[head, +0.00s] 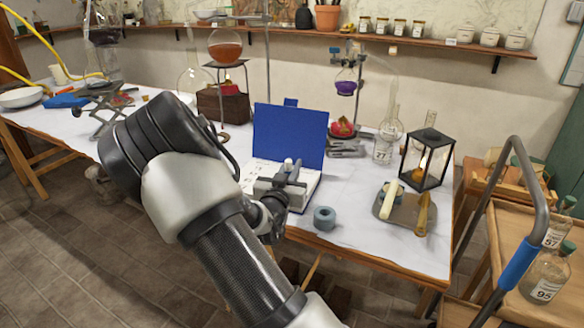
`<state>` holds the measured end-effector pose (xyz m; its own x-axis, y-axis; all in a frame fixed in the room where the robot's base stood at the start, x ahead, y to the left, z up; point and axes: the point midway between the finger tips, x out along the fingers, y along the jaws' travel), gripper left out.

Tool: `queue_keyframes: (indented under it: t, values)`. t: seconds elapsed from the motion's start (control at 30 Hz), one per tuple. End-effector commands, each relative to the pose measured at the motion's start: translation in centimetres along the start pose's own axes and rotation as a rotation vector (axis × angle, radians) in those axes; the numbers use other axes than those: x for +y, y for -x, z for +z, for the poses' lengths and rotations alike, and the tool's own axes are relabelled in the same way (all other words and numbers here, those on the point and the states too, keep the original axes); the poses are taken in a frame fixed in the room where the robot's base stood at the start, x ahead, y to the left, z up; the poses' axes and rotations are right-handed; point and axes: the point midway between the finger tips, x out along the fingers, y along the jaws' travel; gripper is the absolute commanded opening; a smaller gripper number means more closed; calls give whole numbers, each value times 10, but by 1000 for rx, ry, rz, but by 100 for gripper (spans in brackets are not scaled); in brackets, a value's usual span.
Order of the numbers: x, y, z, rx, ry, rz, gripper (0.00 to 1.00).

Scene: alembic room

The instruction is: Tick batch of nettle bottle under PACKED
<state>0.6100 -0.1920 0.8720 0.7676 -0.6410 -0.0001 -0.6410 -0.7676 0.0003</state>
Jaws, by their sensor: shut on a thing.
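An open book with a blue cover (288,135) and white pages (306,191) lies near the front edge of the white-covered table. Its cover stands up at the back. My gripper (287,180) is over the pages, shut on a small pale, pen-like thing (288,164) whose top sticks up between the fingers. The fingers and my arm hide part of the pages and the thing's lower end. I cannot tell whether it touches the page. The writing, including any PACKED column, is too small to read. A bottle labelled 27 (383,152) stands right of the book; I cannot tell its contents.
A blue-grey ring-shaped thing (324,218) sits right of the book. Further right are a board (401,211) with tools and a glass lantern (428,160). A wooden cart (480,262) at right holds bottles, one labelled 95 (547,277). Glassware stands behind the book.

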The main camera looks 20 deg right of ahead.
Motion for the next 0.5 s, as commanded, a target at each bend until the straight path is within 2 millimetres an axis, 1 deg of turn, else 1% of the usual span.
queue_keyframes:
  t: [0.5]
  values:
    - [2,4,1,0,0,0,0]
